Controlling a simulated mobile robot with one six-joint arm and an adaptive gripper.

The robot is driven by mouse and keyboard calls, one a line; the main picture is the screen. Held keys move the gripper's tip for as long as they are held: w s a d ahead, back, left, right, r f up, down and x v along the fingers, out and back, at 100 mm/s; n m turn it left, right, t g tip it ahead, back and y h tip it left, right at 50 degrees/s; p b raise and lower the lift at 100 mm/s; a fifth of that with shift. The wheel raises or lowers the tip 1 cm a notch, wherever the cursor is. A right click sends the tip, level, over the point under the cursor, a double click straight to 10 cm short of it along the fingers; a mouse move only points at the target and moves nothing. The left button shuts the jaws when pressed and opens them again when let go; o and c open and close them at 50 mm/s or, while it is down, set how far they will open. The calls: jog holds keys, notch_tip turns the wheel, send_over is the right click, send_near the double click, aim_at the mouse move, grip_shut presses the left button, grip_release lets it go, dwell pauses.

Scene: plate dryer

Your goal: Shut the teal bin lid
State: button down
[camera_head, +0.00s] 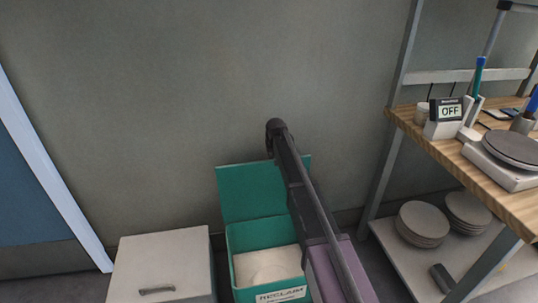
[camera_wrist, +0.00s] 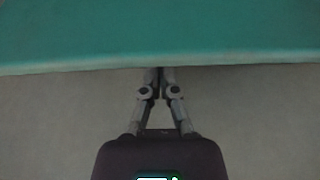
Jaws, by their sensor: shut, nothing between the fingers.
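The teal bin (camera_head: 262,234) stands on the floor against the wall with its lid (camera_head: 246,190) open and raised upright behind it. Pale material fills the bin, and its front label reads RECLAIM. My arm crosses over the right side of the bin and lid and hides part of both. My gripper (camera_wrist: 160,73) is shut and empty in the wrist view. Its fingertips are by the straight edge of the teal lid (camera_wrist: 160,35), which spans the top of that view; I cannot tell whether they touch. In the head view the fingers cannot be made out.
A white cabinet (camera_head: 163,262) with a dark handle stands left of the bin. A wooden-topped shelf unit (camera_head: 430,145) is at the right, with a display reading OFF (camera_head: 446,111), a scale (camera_head: 505,160) and stacked plates (camera_head: 422,222) below. The wall is close behind the lid.

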jog(key=shift+s+d, duration=0.15)
jog(key=shift+s, duration=0.25)
